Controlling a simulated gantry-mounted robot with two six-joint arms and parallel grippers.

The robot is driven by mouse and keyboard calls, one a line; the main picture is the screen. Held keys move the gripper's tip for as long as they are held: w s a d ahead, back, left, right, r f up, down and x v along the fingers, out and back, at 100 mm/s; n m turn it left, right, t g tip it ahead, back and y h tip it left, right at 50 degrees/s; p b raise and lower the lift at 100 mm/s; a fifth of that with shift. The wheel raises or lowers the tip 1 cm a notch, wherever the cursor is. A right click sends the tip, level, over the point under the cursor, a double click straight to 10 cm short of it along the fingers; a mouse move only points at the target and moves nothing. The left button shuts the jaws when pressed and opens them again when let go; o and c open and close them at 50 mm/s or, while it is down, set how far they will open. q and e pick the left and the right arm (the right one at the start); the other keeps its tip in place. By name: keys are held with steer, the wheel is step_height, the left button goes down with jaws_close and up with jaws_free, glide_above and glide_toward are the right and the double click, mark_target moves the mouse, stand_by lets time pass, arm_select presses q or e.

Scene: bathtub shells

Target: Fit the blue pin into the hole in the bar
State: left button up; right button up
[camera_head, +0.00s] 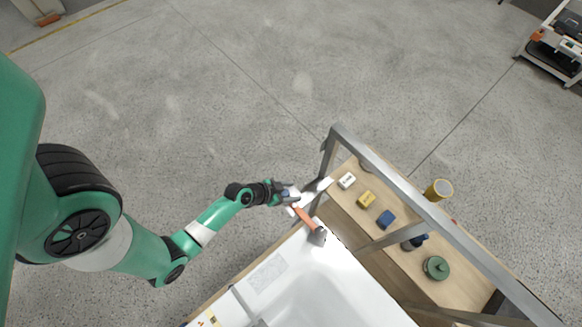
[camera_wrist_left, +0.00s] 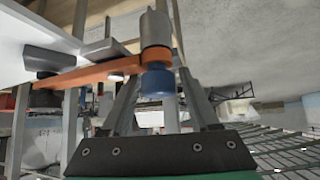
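The blue pin (camera_wrist_left: 157,82) is between the fingers of my left gripper (camera_head: 290,194), which looks shut on it. My right gripper is not in view.
The white bathtub shell (camera_head: 300,275) is below and right of the gripper. A grey metal frame (camera_head: 440,220) stands over a wooden shelf with small blocks, a yellow cup (camera_head: 438,189) and a green lidded pot (camera_head: 436,267). Open floor lies left and above.

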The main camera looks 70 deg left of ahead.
mark_target(287, 191)
arm_select(q)
steer(key=shift+o, duration=0.4)
steer(key=p+v, duration=0.2)
steer(key=v, duration=0.6)
steer(key=shift+r, duration=0.15)
steer(key=p+v, duration=0.3)
steer(key=shift+s+d+r, duration=0.1)
steer(key=shift+s+r, duration=0.05)
steer(key=shift+s, duration=0.05)
